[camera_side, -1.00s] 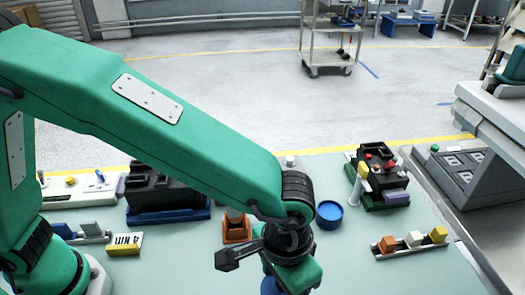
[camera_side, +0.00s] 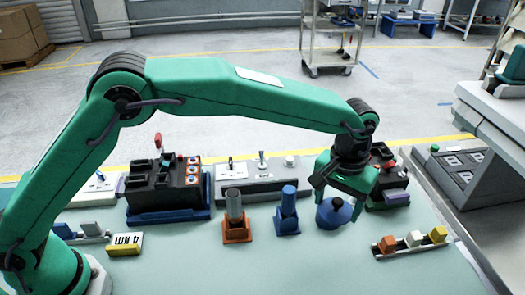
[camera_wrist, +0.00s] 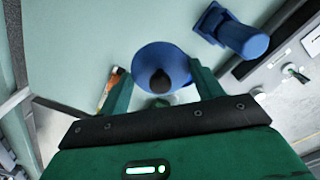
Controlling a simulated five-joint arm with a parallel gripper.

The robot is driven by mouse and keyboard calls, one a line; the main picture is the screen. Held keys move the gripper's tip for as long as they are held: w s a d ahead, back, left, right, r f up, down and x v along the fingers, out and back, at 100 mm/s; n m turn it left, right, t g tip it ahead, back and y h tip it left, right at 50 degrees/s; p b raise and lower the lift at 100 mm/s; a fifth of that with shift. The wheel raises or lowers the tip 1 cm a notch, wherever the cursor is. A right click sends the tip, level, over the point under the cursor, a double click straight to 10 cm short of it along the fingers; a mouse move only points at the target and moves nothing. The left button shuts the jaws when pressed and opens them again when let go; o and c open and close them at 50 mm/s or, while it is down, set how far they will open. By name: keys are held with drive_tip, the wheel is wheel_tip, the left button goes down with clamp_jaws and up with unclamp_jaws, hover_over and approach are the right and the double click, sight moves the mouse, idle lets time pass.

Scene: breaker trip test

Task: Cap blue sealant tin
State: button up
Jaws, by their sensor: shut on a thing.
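The blue sealant tin (camera_side: 333,222) stands on the pale green table, right of centre in the side view. My gripper (camera_side: 339,198) is directly over it, pointing down, and is shut on the blue lid (camera_wrist: 146,58). In the wrist view the lid is a round blue disc with a dark knob, between my two green fingers. In the side view the lid is at the top of the tin, and the two blues merge. I cannot tell whether the lid is fully seated. The inside of the tin is hidden.
A blue upright holder (camera_side: 287,212) stands close left of the tin, with an orange one (camera_side: 236,218) beyond it. A black block on a green base (camera_side: 388,200) is close behind right. A tray of coloured blocks (camera_side: 412,242) lies front right. The front middle is clear.

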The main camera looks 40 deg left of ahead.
drive_tip(key=w+a+n, duration=0.1)
drive_tip(key=w+a, duration=0.2)
drive_tip(key=w, duration=0.3)
drive_tip(key=shift+w+f+n, duration=0.25)
drive_tip(key=shift+w+n, duration=0.05)
drive_tip(key=shift+w, duration=0.1)
drive_tip(key=shift+a+f, duration=0.1)
drive_tip(key=shift+f, duration=0.1)
drive_tip(key=shift+f, duration=3)
drive_tip(key=shift+f, duration=0.2)
drive_tip(key=o, duration=1.2)
drive_tip(key=shift+o, duration=0.2)
drive_tip(key=shift+r, duration=0.15)
wheel_tip(320, 180, up, 7)
idle(0.9)
